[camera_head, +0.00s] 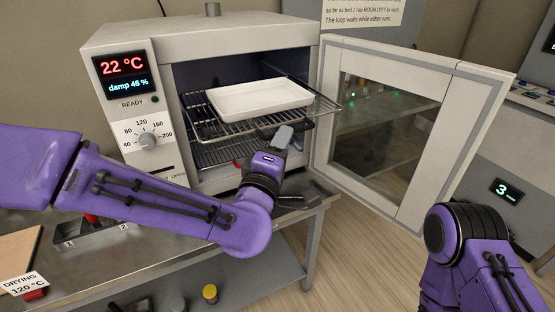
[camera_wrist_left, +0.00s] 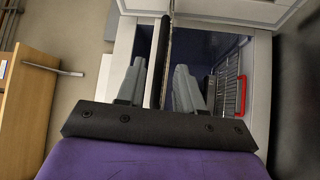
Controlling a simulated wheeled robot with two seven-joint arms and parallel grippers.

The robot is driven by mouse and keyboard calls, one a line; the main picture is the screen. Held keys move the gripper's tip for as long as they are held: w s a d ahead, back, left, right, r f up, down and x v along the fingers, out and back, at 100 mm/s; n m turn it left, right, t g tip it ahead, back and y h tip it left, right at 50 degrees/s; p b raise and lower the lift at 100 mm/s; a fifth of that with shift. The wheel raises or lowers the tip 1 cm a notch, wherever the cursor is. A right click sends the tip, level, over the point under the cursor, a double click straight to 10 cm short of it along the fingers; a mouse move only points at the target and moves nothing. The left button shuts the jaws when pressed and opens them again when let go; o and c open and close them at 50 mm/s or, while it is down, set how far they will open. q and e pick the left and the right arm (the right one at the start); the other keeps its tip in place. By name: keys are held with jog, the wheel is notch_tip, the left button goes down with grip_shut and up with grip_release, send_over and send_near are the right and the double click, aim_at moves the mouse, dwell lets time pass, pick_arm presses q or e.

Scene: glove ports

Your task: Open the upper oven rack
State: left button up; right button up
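The oven (camera_head: 215,32) stands with its glass door (camera_head: 385,120) swung open to the right. The upper rack (camera_head: 205,122) is a wire shelf carrying a white tray (camera_head: 260,98). It sticks out somewhat past the oven's front. My left gripper (camera_head: 284,137) is at the middle of the upper rack's front edge, which it partly hides. In the left wrist view the fingers (camera_wrist_left: 158,88) are apart, with the edge-on rack (camera_wrist_left: 164,50) between them and gaps showing. My right arm shows at the lower right; its gripper is out of view.
A lower rack (camera_head: 218,153) is inside the oven; its red handle (camera_wrist_left: 241,96) shows in the left wrist view. The oven stands on a metal bench (camera_head: 170,240) with a numbered holder (camera_head: 95,238) at left. Open floor lies below the door.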

pick_arm(q)
jog(key=r+b+v, duration=0.1)
jog(key=v, duration=0.5)
jog(key=shift+s+f, duration=0.3)
jog(key=shift+f, duration=0.25)
jog(key=shift+a, duration=0.1)
jog(key=s+a+f+m+g+y, duration=0.1)
jog(key=a+f+m+g+y, duration=0.3)
jog(key=f, duration=0.7)
jog(key=s+a+f+n+g, duration=0.1)
jog(key=s+a+f+g, duration=0.1)
jog(key=a+f, duration=0.6)
jog(key=s+a+f+m+g+y, duration=0.1)
jog(key=a+f+m+g+y, duration=0.15)
jog(key=f, duration=1.05)
jog(key=s+a+f+g, duration=0.2)
jog(key=s+a+f, duration=0.2)
jog(key=s, duration=0.3)
jog(key=s+a+f+g+y, duration=0.1)
jog(key=s+a+f+g, duration=0.1)
jog(key=s+a+f, duration=0.2)
jog(key=s+a+f+g+y, duration=0.1)
jog(key=s+a+f+g, duration=0.2)
jog(key=s+f, duration=0.5)
jog(key=s+a+m, duration=0.1)
jog(key=s, duration=0.2)
jog(key=shift+s+f, duration=0.25)
jog(key=shift+s, duration=0.05)
